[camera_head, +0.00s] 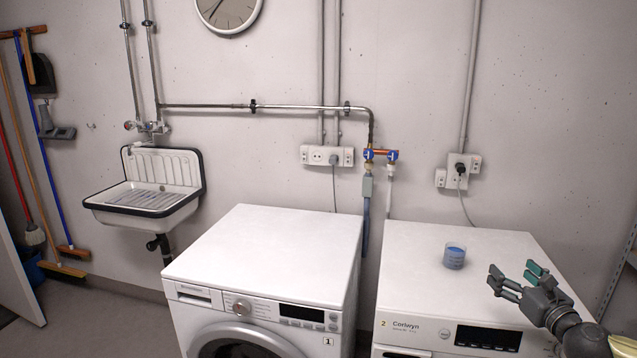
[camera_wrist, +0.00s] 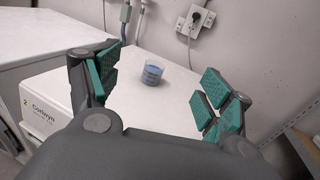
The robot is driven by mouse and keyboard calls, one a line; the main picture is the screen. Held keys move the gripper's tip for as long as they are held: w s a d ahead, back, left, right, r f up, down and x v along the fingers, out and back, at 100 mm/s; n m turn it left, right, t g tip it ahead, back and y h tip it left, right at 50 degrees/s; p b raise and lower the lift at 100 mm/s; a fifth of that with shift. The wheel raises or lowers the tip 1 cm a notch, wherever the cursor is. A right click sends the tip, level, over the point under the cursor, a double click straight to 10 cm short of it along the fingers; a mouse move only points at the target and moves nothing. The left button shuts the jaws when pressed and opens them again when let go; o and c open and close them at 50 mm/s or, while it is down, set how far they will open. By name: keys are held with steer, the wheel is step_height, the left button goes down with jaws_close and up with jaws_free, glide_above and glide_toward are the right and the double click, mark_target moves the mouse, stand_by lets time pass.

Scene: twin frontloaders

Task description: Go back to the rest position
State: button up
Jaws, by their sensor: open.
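My gripper (camera_head: 516,279) is open and empty, with dark fingers and green pads. In the head view it is at the right, over the front right part of the machine marked 2 (camera_head: 405,260). In the wrist view my gripper (camera_wrist: 155,98) has its fingers spread wide apart. A small clear cup with blue contents (camera_head: 454,256) stands upright on top of that machine, left of and behind the fingers, apart from them. The cup also shows in the wrist view (camera_wrist: 152,75), beyond the fingertips and between them.
A second white front loader marked 1 (camera_head: 275,250) stands to the left, with a narrow gap between the machines. Behind are wall sockets (camera_head: 328,156), pipes and a sink (camera_head: 145,195). A shelf frame (camera_head: 622,265) stands at the far right. Most of both machine tops is clear.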

steer(key=s+a+f+n+g+y, duration=0.15)
steer(key=a+f+n+g, duration=0.35)
steer(key=a+f+n, duration=0.55)
steer(key=s+a+f+n+g, duration=0.1)
steer(key=s+a+f+n, duration=0.15)
steer(key=f, duration=0.25)
steer(key=s+a+f+n+g+y, duration=0.1)
steer(key=s+a+f+g, duration=0.1)
steer(key=s+a+f, duration=0.3)
steer(key=s+a+f+n+g, duration=0.1)
steer(key=a+f+n, duration=0.1)
steer(key=f, duration=0.4)
steer(key=s+a+f+n+g+h, duration=0.1)
steer(key=s+f+n+g, duration=0.2)
steer(key=s+f+n, duration=0.3)
steer(key=s+a+f+n+g+h, duration=0.1)
steer(key=s+f+n+g, duration=0.2)
steer(key=s, duration=1.1)
steer(key=s+a+f+n+g+h, duration=0.1)
steer(key=s+f+n+g+h, duration=0.1)
steer(key=s+f+n, duration=0.7)
steer(key=shift+s+a+f+g, duration=0.15)
steer(key=shift+s+f+g, duration=0.05)
steer(key=shift+s+g, duration=0.25)
